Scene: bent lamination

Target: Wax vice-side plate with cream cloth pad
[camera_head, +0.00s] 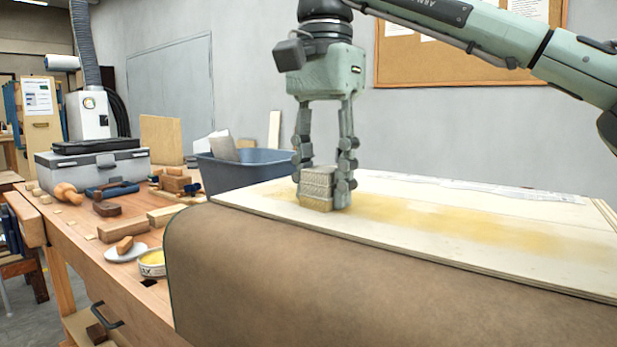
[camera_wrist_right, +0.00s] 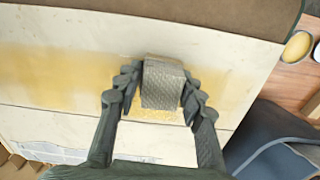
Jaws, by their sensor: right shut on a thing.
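My right gripper (camera_head: 323,190) is shut on the cream cloth pad (camera_head: 316,188), a block-like woven pad with a yellowish lower edge. The pad also shows between the fingers in the wrist view (camera_wrist_right: 162,84). It is down at the left end of the pale plywood plate (camera_head: 400,230) and appears to touch it. A yellow wax band runs along the plate, and yellow also shows beside the pad in the wrist view. The underside of the pad is hidden. An open tin of yellow wax (camera_head: 152,262) stands on the bench left of the plate. My left gripper is not in view.
A brown cover (camera_head: 380,290) hangs in front of the plate. A blue bin (camera_head: 245,174) stands behind its left end. Wooden blocks, a white dish (camera_head: 126,252), hand tools and a grey case (camera_head: 92,170) crowd the bench at left. The plate's right part is clear.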

